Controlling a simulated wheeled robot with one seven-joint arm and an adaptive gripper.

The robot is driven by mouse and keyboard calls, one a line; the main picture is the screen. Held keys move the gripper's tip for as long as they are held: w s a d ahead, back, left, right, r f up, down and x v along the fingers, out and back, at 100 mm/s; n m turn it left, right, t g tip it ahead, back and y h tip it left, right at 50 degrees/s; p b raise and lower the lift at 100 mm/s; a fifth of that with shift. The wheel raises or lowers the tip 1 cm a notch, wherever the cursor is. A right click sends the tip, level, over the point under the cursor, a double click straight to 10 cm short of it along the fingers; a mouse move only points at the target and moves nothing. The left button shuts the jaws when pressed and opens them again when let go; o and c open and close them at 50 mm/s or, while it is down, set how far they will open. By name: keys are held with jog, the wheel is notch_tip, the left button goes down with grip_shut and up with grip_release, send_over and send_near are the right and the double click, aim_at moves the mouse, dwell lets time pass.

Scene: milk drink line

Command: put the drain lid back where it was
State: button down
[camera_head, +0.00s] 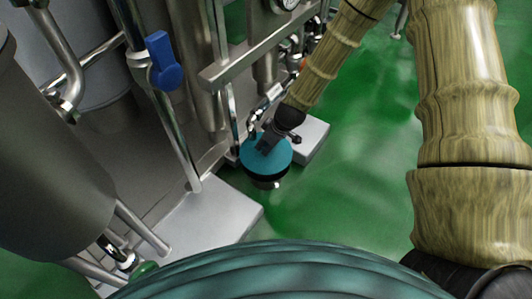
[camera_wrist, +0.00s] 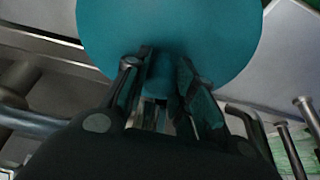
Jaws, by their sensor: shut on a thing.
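The drain lid is a round teal disc (camera_head: 262,158), low beside the machine in the head view. In the wrist view the lid (camera_wrist: 165,28) fills the top middle, and a teal grip stub comes from it between my fingers. My gripper (camera_head: 270,140) is shut on this stub; its two dark fingers also show in the wrist view (camera_wrist: 162,72). A dark band and a small shiny metal part show just under the lid's near edge. I cannot tell whether the lid touches anything below. No drain opening can be made out.
Steel pipes and a valve with a blue handle (camera_head: 163,60) stand to the left. A grey plinth (camera_head: 215,215) lies at front left, and another pale block (camera_head: 312,136) is just right of the lid. The green floor (camera_head: 350,180) is open to the right.

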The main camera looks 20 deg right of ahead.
jog(key=shift+f+b, duration=1.45)
jog(key=shift+f, duration=0.3)
jog(key=shift+f, duration=0.6)
jog(key=c, duration=1.2)
grip_release()
jog(key=shift+o, duration=0.2)
jog(key=shift+r, duration=0.1)
